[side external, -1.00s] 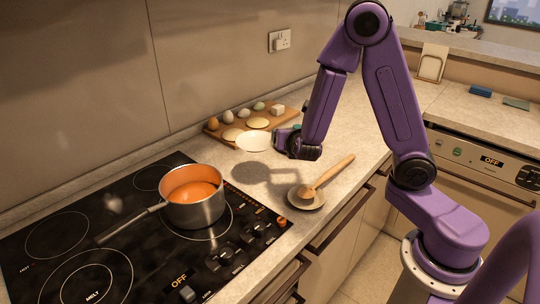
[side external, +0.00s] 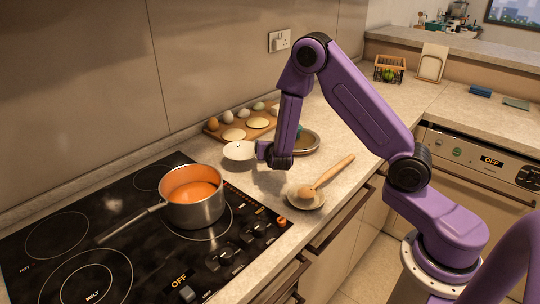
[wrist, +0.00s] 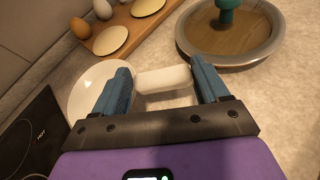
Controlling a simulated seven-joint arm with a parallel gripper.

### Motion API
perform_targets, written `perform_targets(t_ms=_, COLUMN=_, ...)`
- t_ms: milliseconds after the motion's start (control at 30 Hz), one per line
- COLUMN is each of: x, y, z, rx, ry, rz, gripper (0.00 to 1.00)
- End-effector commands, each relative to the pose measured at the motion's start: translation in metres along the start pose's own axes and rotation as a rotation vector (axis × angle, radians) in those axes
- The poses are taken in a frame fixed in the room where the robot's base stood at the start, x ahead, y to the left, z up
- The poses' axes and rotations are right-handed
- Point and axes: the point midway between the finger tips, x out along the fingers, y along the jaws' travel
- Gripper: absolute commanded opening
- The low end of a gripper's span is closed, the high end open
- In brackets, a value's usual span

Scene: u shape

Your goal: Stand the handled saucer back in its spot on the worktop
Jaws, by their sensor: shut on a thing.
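The handled saucer (side external: 239,151) is white and round, with a short pale handle. My gripper (side external: 262,151) is shut on that handle, at the saucer's right in the side view. In the wrist view the handle (wrist: 164,80) lies between the two blue fingers (wrist: 162,85), and the dish (wrist: 88,82) shows at left, partly hidden by a finger. The saucer looks roughly level and low over the worktop (side external: 262,182), just in front of the wooden board. I cannot tell whether it touches the worktop.
A wooden board (side external: 246,133) with eggs and pale rounds lies behind. A round metal-rimmed dish (wrist: 232,62) with a teal knob sits close at right. A pot (side external: 192,200) stands on the black hob at left. A spoon (side external: 330,175) rests on a small dish (side external: 306,202) in front.

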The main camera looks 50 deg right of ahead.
Motion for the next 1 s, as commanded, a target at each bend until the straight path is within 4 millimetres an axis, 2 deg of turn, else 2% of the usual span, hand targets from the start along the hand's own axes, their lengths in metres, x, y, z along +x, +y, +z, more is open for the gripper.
perform_targets(t_ms=300, x=0.014, y=-0.003, z=-0.028, rx=0.0, ry=0.0, rz=-0.001, gripper=0.07)
perform_targets(t_ms=733, x=0.016, y=-0.003, z=-0.032, rx=0.0, ry=0.0, rz=0.0, gripper=0.07)
perform_targets(t_ms=767, x=0.016, y=-0.003, z=-0.033, rx=-0.001, ry=0.001, rz=0.0, gripper=0.77)
perform_targets(t_ms=800, x=0.016, y=-0.003, z=-0.033, rx=-0.001, ry=0.0, rz=0.0, gripper=0.9)
perform_targets(t_ms=833, x=0.016, y=-0.003, z=-0.033, rx=-0.001, ry=0.0, rz=0.0, gripper=1.0)
perform_targets(t_ms=1000, x=0.016, y=-0.003, z=-0.032, rx=0.0, ry=0.0, rz=0.0, gripper=1.0)
